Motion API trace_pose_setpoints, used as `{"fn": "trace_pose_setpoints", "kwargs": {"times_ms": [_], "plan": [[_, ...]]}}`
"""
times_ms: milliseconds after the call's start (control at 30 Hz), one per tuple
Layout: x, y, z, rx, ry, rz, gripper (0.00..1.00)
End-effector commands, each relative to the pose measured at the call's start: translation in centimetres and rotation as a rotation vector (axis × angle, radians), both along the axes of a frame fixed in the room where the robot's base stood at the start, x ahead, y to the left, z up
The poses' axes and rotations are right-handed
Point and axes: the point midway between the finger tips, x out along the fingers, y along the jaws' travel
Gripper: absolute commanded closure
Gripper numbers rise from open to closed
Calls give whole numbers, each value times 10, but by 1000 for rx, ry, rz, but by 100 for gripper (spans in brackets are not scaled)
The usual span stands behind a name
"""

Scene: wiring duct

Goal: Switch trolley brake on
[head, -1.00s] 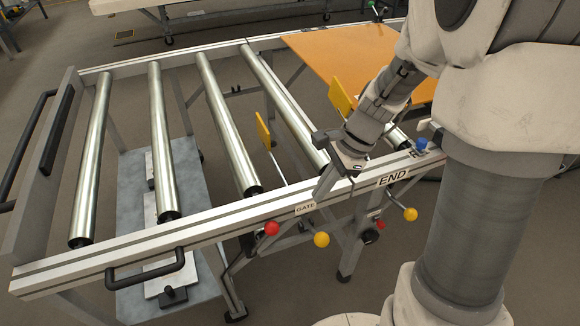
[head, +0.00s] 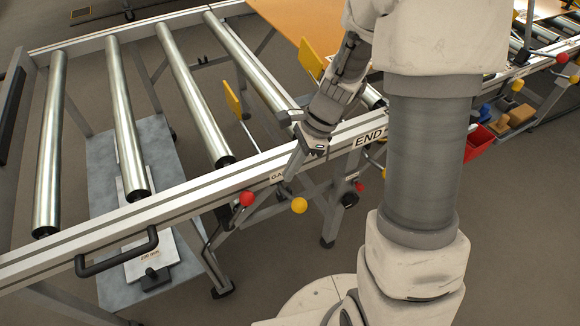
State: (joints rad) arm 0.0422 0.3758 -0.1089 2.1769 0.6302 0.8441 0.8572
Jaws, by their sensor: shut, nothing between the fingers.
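The trolley appears to be the roller frame with a pale front rail (head: 190,194) and shiny rollers. I cannot tell which part is its brake. A red ball knob (head: 247,199) and a yellow ball knob (head: 299,206) stick out below the front rail, near a label that starts "GA". My gripper (head: 289,176) is shut and empty, pointing down at the rail beside this label and partly covering it. It is above and between the two knobs, apart from both. A smaller red knob (head: 359,186) sits lower right, near a black round part (head: 349,199).
A black handle (head: 117,252) juts from the front rail at left. A grey shelf (head: 107,170) lies under the rollers. A red bin (head: 478,143) is at right. The floor in front is clear.

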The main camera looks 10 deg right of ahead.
Motion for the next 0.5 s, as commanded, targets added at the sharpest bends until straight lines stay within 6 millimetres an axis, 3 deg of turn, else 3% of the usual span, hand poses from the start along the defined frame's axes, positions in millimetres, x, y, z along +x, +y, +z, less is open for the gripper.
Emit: {"fn": "trace_pose_setpoints", "kwargs": {"times_ms": [33, 267, 500], "plan": [[-2, 6, -17, 1, 5, 2, 100], [-5, 26, -60, 0, 2, 3, 100], [-7, 57, -48, -1, -1, 3, 100]]}}
